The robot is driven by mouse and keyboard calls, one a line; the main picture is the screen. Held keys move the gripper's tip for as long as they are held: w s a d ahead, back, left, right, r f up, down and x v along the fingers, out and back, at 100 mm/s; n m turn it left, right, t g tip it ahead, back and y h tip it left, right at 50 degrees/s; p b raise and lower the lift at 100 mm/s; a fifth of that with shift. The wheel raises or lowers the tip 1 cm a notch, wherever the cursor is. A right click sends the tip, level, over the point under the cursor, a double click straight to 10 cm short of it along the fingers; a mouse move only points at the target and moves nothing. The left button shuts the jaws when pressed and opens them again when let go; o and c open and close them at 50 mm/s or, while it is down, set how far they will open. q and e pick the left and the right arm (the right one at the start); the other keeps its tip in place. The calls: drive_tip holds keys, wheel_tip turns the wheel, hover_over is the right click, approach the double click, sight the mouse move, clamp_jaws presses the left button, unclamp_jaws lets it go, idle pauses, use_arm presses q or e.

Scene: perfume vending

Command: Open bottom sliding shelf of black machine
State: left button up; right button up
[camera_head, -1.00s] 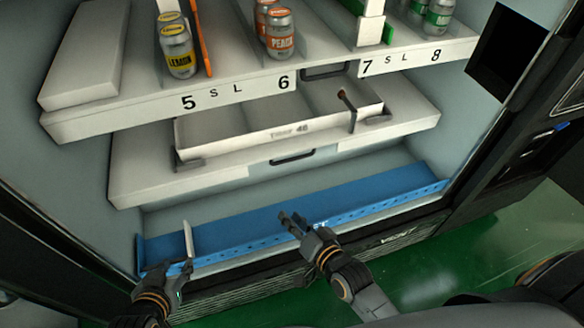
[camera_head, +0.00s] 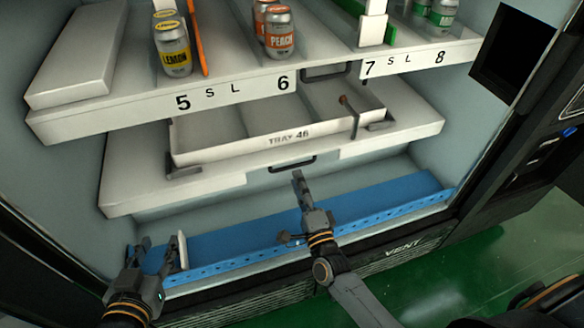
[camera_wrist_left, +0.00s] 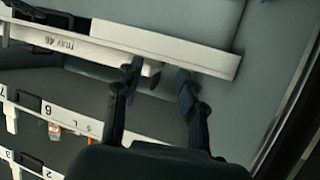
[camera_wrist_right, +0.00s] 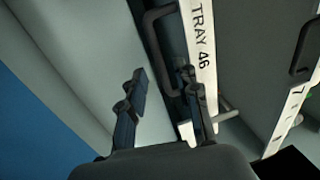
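The bottom sliding shelf (camera_head: 130,185) is a white slab low in the black machine (camera_head: 478,180), with tray 46 (camera_head: 240,148) on it. Its dark handle (camera_head: 292,165) is at the middle of its front edge; the handle also shows in the right wrist view (camera_wrist_right: 158,52). My right gripper (camera_head: 300,180) is just below the handle. Its fingers (camera_wrist_right: 164,86) are spread, with nothing between them; contact with the handle is not visible. My left gripper (camera_head: 139,250) is low at the left, by the blue bin's end. Its fingers (camera_wrist_left: 158,85) are apart and empty.
A blue bin (camera_head: 350,213) lies along the machine's bottom, below the shelf. Above is a white shelf (camera_head: 225,98) with a lemon can (camera_head: 173,55), a peach can (camera_head: 278,40) and its own handle (camera_head: 325,72). Dark frame walls stand at both sides.

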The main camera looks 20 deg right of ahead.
sight(292, 167)
use_arm(q)
drive_tip(key=shift+w+d+r+t+h+b, duration=0.15)
drive_tip(key=shift+w+d+r+t, duration=0.1)
drive_tip(key=shift+r+t, duration=0.3)
drive_tip(key=shift+w+d+r+t+h+b, duration=0.1)
drive_tip(key=shift+w+r+t, duration=0.2)
drive_tip(key=shift+r, duration=0.5)
drive_tip(key=shift+w+d+r+t+h+b, duration=0.15)
drive_tip(key=shift+w+d+r+t, duration=0.1)
drive_tip(key=shift+r+t, duration=0.3)
use_arm(e)
drive_tip(key=shift+w+a+r, duration=0.1)
drive_tip(key=shift+w+r, duration=0.1)
drive_tip(key=shift+w, duration=0.75)
drive_tip(key=shift+w+d+r, duration=0.1)
drive_tip(key=shift+w+r, duration=0.05)
drive_tip(key=shift+w, duration=0.75)
drive_tip(key=shift+w+a+r, duration=0.1)
drive_tip(key=shift+w+r, duration=0.1)
drive_tip(key=shift+w, duration=0.75)
use_arm(q)
drive_tip(key=shift+r, duration=0.1)
drive_tip(key=shift+a, duration=0.1)
use_arm(e)
clamp_jaws()
